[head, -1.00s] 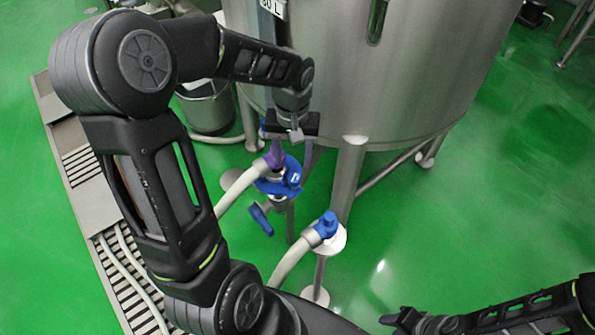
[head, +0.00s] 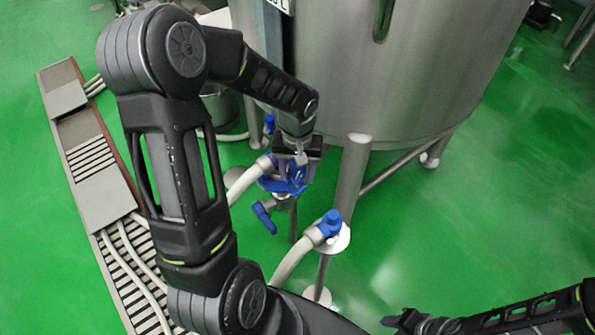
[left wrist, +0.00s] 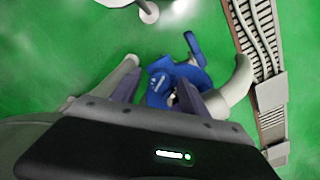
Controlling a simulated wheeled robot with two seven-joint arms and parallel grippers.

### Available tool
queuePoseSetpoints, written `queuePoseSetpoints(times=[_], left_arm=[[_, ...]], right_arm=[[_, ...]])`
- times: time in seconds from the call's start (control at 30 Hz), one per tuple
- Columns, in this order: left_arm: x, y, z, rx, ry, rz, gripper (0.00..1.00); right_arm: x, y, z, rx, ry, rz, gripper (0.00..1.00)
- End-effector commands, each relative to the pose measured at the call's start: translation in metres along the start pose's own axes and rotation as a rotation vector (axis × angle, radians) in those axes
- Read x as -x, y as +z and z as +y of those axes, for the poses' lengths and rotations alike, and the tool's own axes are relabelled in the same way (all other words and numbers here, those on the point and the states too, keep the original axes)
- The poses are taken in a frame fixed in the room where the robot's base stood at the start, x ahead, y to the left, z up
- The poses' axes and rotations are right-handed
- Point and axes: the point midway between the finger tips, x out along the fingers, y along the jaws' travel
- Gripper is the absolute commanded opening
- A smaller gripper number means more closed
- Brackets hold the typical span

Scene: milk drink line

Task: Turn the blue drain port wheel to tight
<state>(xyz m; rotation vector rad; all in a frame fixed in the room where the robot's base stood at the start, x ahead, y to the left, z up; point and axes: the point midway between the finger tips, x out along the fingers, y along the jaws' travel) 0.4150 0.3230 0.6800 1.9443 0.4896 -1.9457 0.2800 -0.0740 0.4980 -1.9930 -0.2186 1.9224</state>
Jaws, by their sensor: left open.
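The blue drain port wheel (head: 284,186) sits on a pipe fitting below the steel tank, partly hidden by my left gripper. My left gripper (head: 295,165) is open, reaching down over the wheel. In the left wrist view the blue wheel (left wrist: 190,75) and a blue block show between and beyond the two fingers of the left gripper (left wrist: 160,90). I cannot tell whether the fingers touch it. A blue lever handle (head: 263,218) hangs below the fitting. My right gripper (head: 402,320) is at the bottom right, far from the wheel; its jaws are unclear.
The steel tank (head: 390,75) and its leg (head: 352,180) stand close behind and right of the wheel. A second hose end with a blue knob (head: 330,224) is at lower right. A pale hose (head: 246,181) runs from the fitting. Green floor (head: 430,240) is clear to the right.

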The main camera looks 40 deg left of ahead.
Motion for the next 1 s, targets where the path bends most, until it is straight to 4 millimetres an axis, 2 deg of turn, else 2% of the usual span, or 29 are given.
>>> queuePoseSetpoints(times=[0.07, 0.67, 1.0], left_arm=[[0.0002, -0.0001, 0.0000, 0.000, 0.000, 0.000, 0.50], [0.0006, -0.0003, 0.0002, -0.001, 0.000, 0.001, 0.01], [0.0008, -0.0004, 0.0003, -0.008, 0.000, 0.001, 0.00]], right_arm=[[0.0000, 0.0000, 0.0000, 0.000, 0.000, 0.000, 0.36], [0.0000, 0.0000, 0.0000, 0.000, 0.000, 0.000, 0.36], [0.0003, 0.0000, -0.0001, 0.000, 0.000, 0.000, 0.36]])
